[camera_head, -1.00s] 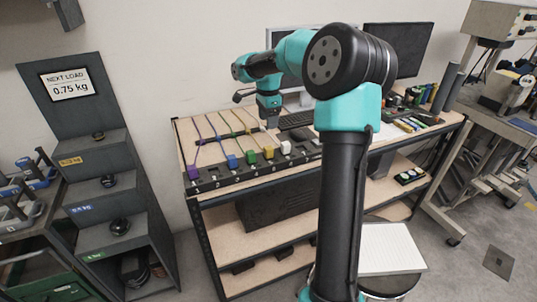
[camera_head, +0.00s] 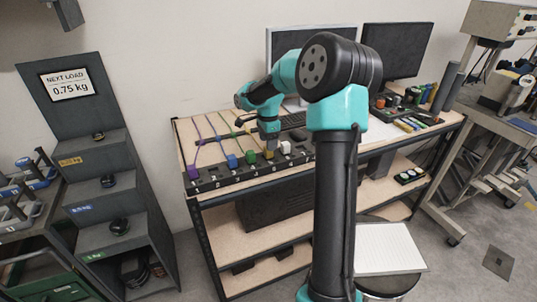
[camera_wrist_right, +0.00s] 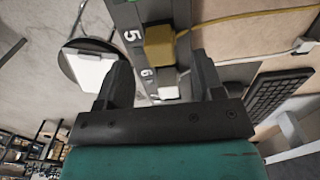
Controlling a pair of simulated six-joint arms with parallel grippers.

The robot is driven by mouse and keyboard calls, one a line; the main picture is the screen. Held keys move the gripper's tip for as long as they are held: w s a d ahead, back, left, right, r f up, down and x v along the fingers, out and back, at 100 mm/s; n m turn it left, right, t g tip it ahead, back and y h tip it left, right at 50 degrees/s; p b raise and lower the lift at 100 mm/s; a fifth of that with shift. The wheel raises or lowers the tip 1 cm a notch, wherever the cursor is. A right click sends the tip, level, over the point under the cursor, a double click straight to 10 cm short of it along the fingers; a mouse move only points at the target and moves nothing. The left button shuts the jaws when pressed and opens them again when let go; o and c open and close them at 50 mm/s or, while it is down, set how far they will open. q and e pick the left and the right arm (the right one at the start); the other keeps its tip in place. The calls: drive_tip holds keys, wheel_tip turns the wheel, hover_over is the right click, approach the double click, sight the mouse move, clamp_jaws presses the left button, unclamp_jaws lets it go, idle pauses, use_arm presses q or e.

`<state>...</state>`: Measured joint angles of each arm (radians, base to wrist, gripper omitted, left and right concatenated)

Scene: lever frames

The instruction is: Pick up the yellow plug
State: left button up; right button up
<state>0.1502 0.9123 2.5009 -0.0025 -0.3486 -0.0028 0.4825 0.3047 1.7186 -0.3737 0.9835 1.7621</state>
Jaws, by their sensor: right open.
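The yellow plug (camera_head: 268,155) sits in the dark strip (camera_head: 222,174) along the front of the bench, between the green plug (camera_head: 251,157) and the white plug (camera_head: 285,147). In the right wrist view the yellow plug (camera_wrist_right: 159,46) is beside the number 5, with its yellow cable running off to the right. My right gripper (camera_wrist_right: 160,66) is open and empty, its fingers pointing at the yellow plug from either side of its line. In the head view my right gripper (camera_head: 270,143) is just above the plug and partly covers it. My left gripper is not in view.
The purple plug (camera_head: 193,172) and blue plug (camera_head: 232,161) sit farther left in the strip. A keyboard (camera_wrist_right: 278,95) lies behind the plugs. Monitors (camera_head: 392,50) stand at the back. A stepped weight stand (camera_head: 100,150) is left of the bench.

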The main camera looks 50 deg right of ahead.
drive_tip(key=shift+f, duration=2.4)
drive_tip(key=shift+c, duration=0.2)
drive_tip(key=c, duration=1)
drive_tip(key=shift+o, duration=0.2)
drive_tip(key=shift+r, duration=0.1)
drive_tip(key=shift+r, duration=1.25)
drive_tip(key=s+a+r, duration=0.2)
drive_tip(key=s+a, duration=0.7)
drive_tip(key=a, duration=0.3)
drive_tip(key=shift+s+a+r, duration=0.15)
drive_tip(key=shift+s+a, duration=0.15)
drive_tip(key=shift+s, duration=0.05)
